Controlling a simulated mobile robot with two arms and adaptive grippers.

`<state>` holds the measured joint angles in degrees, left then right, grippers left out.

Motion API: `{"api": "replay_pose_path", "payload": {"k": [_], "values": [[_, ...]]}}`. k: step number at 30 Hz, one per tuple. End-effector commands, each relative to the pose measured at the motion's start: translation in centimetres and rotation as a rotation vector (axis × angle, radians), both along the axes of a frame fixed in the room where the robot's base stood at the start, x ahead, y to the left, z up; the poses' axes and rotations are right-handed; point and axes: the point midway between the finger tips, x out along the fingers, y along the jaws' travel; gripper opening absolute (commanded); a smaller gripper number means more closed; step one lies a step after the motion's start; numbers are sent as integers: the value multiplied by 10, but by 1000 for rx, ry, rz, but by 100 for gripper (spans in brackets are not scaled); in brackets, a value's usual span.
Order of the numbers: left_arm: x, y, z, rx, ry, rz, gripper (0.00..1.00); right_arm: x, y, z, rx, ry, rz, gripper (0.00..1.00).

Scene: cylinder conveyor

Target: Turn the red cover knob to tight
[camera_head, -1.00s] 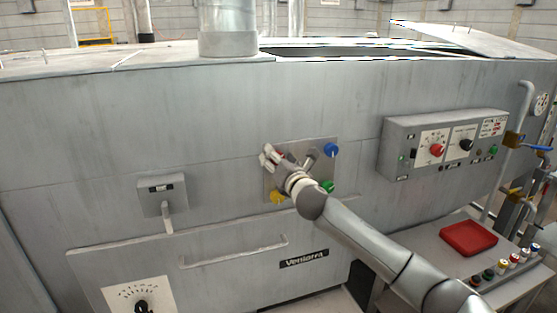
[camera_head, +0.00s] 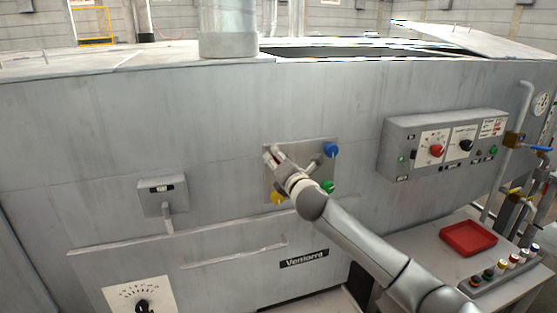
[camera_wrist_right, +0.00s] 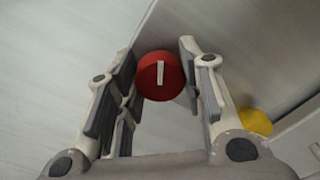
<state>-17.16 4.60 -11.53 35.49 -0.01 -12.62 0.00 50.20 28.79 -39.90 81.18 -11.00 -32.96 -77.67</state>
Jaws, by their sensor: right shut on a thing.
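The red cover knob (camera_wrist_right: 160,86) is round with a white pointer mark, nearly upright in the right wrist view. My right gripper (camera_wrist_right: 156,62) is shut on it, with one finger on each side. In the head view my right gripper (camera_head: 275,153) is at the upper left of a square metal cover plate (camera_head: 300,151) and hides the red knob. The plate also carries a blue knob (camera_head: 331,150), a green knob (camera_head: 327,187) and a yellow knob (camera_head: 278,198). The yellow knob shows in the wrist view too (camera_wrist_right: 256,122). My left gripper is out of view.
A control box (camera_head: 395,150) with its own red and black dials juts out at right. A grey box with a lever (camera_head: 162,190) is at left. A red tray (camera_head: 468,238) lies on a side table. The wall around the plate is clear.

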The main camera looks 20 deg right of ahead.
Motion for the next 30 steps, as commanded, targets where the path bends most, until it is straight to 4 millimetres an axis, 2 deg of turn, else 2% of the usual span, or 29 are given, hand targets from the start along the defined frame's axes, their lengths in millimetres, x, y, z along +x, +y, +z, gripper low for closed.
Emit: {"api": "replay_pose_path", "payload": {"k": [30], "values": [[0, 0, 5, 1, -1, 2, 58, 0, 0, -2, 971, 36, -1, 12]]}}
